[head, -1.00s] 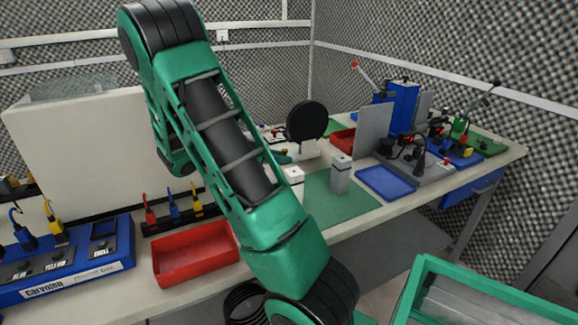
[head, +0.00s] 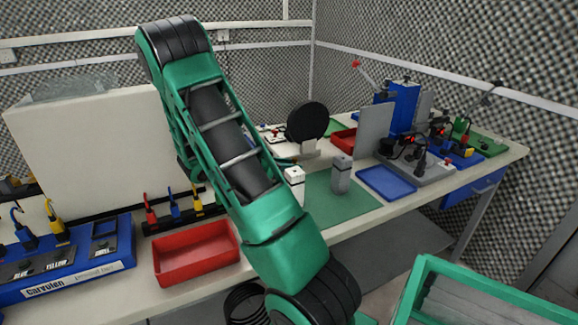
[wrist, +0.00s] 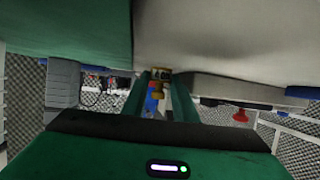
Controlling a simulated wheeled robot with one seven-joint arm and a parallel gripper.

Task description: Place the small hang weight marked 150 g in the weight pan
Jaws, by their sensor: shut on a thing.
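My gripper (wrist: 160,84) shows in the wrist view with its two green fingers close together. Between the fingertips is a small yellow-brown piece with a dark label (wrist: 161,73), which I take to be the hang weight. The mark on the label is too small to read surely. In the head view my own arm hides the gripper and the weight. I cannot make out the weight pan in either view.
On the bench are a red tray (head: 195,253), a blue hook rack (head: 75,262), a white block (head: 294,187), a grey block (head: 341,174), a black disc (head: 308,121) and a blue tray (head: 386,182). The green mat (head: 345,207) has clear room in front.

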